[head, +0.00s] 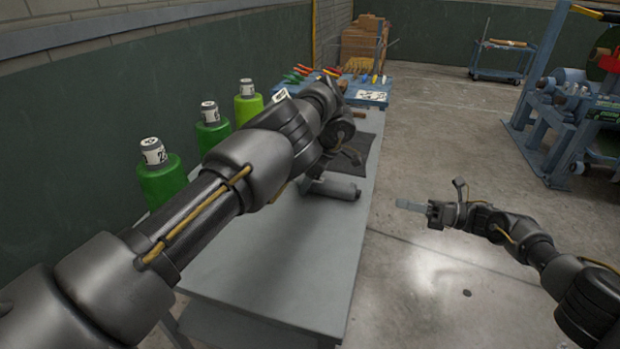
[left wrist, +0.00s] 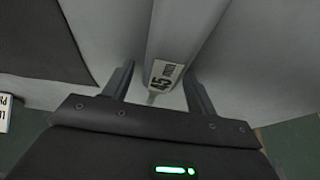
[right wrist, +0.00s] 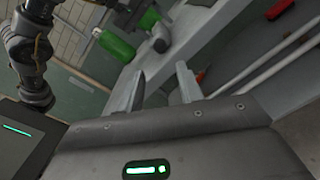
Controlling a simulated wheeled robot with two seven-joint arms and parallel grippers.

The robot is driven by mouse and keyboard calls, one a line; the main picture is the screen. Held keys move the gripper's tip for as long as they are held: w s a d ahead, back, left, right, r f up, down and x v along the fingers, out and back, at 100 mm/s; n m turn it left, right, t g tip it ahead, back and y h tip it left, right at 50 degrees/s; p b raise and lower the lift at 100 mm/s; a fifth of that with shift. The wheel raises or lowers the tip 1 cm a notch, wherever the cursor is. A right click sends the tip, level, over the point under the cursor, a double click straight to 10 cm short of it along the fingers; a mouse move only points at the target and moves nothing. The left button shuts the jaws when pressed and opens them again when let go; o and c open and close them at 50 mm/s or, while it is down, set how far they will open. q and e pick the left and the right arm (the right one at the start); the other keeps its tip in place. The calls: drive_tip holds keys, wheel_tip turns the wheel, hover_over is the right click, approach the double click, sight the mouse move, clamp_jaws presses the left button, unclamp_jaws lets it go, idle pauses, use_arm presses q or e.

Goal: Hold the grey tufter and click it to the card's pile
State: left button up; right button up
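The grey tufter (head: 332,187) is a grey cylinder lying on the grey table, partly hidden behind my left arm in the head view. In the left wrist view its grey body (left wrist: 172,35) with a white "45" label lies between the fingers of my left gripper (left wrist: 159,74). Those fingers are apart, with gaps visible beside the tufter. My right gripper (head: 402,204) is over the floor right of the table; its fingers (right wrist: 161,86) are apart and empty. I cannot clearly make out the card; a dark mat (head: 356,153) lies beyond the tufter.
A blue tray (head: 367,95) with a printed label and tools with coloured handles are at the far end. The near table top (head: 270,265) is clear. A blue machine (head: 560,125) stands at right.

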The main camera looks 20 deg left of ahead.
use_arm(q)
clamp_jaws()
use_arm(e)
drive_tip(key=shift+a+f+m, duration=0.15)
drive_tip(key=shift+m, duration=0.15)
drive_tip(key=c, duration=0.5)
drive_tip(key=shift+s+a+f+m, duration=0.15)
drive_tip(key=shift+a+f+m, duration=0.1)
drive_tip(key=shift+m, duration=0.35)
drive_tip(key=shift+c, duration=0.9)
drive_tip(key=a+m+t, duration=0.1)
drive_tip(key=m, duration=0.1)
drive_tip(key=f+m, duration=0.1)
drive_tip(key=m, duration=0.2)
drive_tip(key=s+a+m+t, duration=0.1)
drive_tip(key=m, duration=0.2)
drive_tip(key=shift+a+f+t+y, duration=0.25)
drive_tip(key=shift+a+t+y, duration=0.05)
clamp_jaws()
drive_tip(key=s+d+r+n+t+h, duration=0.1)
drive_tip(key=s+d+n+t+h, duration=0.1)
drive_tip(key=n, duration=1.1)
drive_tip(key=s+d+r+n+t+h, duration=0.1)
drive_tip(key=s+d+n+t+h, duration=0.2)
drive_tip(key=s+n+t, duration=0.2)
drive_tip(key=shift+s+d+r+n+t+h, duration=0.25)
drive_tip(key=shift+n+t, duration=1.35)
drive_tip(key=shift+n, duration=2.3)
